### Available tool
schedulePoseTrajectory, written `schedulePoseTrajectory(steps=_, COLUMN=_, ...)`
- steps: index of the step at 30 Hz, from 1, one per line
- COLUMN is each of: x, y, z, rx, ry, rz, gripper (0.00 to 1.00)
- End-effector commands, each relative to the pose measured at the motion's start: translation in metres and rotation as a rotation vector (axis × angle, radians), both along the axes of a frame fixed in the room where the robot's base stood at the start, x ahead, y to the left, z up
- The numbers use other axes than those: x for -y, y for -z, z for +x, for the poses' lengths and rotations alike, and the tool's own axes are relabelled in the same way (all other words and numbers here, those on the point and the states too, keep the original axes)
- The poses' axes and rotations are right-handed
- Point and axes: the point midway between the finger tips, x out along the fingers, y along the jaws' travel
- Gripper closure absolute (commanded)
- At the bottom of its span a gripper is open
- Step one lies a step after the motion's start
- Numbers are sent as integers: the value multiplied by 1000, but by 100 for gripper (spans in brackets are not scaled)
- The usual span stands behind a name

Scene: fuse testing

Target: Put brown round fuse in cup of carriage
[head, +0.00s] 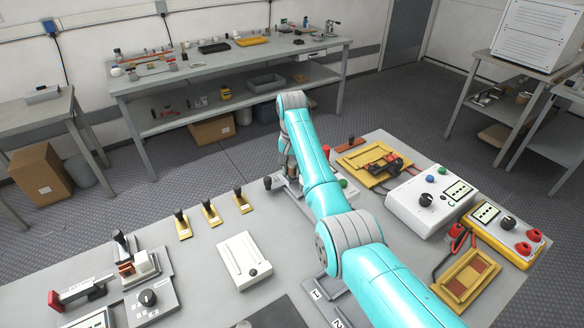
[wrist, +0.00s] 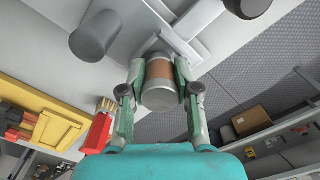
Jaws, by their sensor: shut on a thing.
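The brown round fuse (wrist: 159,70) has a brown middle band and metal end caps. It shows in the wrist view between the two fingers of my gripper (wrist: 160,88), which is shut on it. A light grey metal bracket (wrist: 180,45) lies just beyond the fuse's far end. It may belong to the carriage; I cannot tell whether the fuse touches it or sits in a cup. In the head view my turquoise arm reaches over the bench, and my gripper (head: 288,160) is mostly hidden behind it, above a pale rail-like fixture (head: 290,188).
In the wrist view a dark grey cylinder (wrist: 95,36) stands close left of the fuse. A red handle (wrist: 97,133) and yellow tray (wrist: 50,112) are lower left. In the head view, meters (head: 432,200), yellow trays and levers (head: 211,212) surround my arm on the grey bench.

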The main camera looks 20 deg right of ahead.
Motion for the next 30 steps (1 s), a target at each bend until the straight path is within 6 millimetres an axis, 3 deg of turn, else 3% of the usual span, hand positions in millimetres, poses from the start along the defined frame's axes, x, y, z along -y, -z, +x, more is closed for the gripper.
schedulePoseTrajectory(steps=5, x=0, y=3, z=0, rx=0, ry=0, rz=0, gripper=100)
schedulePoseTrajectory(steps=6, x=0, y=3, z=0, rx=0, ry=0, rz=0, gripper=59)
schedulePoseTrajectory(steps=9, x=0, y=3, z=0, rx=0, ry=0, rz=0, gripper=39)
schedulePoseTrajectory(steps=20, x=0, y=-3, z=0, rx=1, ry=0, rz=0, gripper=39)
schedulePoseTrajectory(steps=30, x=0, y=-52, z=1, rx=2, ry=0, rz=0, gripper=39)
